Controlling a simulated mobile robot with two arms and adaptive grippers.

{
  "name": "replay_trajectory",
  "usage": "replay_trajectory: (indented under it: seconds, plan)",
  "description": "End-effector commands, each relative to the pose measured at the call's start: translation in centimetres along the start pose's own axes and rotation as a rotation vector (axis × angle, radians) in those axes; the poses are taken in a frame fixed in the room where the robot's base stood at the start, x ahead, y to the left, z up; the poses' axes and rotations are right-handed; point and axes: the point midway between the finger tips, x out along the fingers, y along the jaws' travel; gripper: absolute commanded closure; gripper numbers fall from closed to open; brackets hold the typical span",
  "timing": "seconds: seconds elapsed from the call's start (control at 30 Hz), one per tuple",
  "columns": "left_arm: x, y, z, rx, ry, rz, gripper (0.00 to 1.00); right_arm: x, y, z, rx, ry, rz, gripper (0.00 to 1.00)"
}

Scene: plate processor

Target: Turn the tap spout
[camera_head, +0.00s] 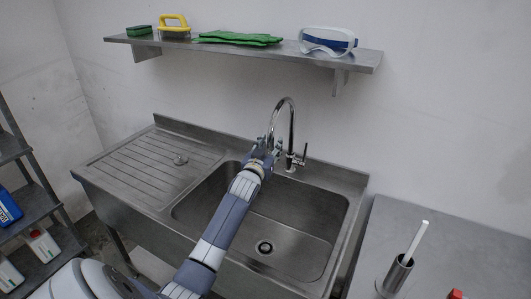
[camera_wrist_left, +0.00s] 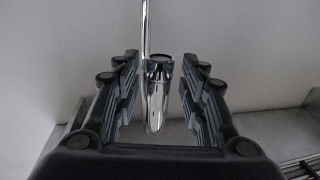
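The chrome tap has a tall curved spout (camera_head: 291,112) and stands at the back edge of the sink, with a small lever (camera_head: 303,153) on its right side. My left gripper (camera_head: 266,148) is at the spout's lower end in the head view and hides part of it. In the left wrist view, the two fingers of my left gripper (camera_wrist_left: 160,98) are spread wide, and the spout (camera_wrist_left: 154,112) shows between them with gaps on both sides. I cannot tell if the spout's end lies fully between the fingertips or beyond them. My right gripper is not in view.
The steel sink basin (camera_head: 306,206) is empty, with a ribbed drainboard (camera_head: 150,170) on its left. A wall shelf (camera_head: 226,46) above holds goggles (camera_head: 327,41), green gloves (camera_head: 238,38) and a brush (camera_head: 174,27). A counter (camera_head: 450,240) with a brush holder (camera_head: 397,274) stands right.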

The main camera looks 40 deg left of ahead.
Motion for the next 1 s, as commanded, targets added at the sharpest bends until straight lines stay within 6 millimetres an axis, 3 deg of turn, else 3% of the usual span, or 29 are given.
replay_trajectory:
  seconds: [0.17, 0.7, 1.0]
  plan:
    - [-1.8, 0.0, 0.1, -0.001, -0.001, 0.000, 0.61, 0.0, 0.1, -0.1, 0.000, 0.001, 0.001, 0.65]
    - [-10.6, -0.2, 0.1, -0.001, -0.003, -0.002, 0.61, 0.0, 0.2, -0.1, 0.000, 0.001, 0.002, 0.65]
    - [-12.0, -0.3, 0.1, 0.000, -0.002, -0.003, 0.61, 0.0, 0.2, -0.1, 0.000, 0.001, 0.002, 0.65]
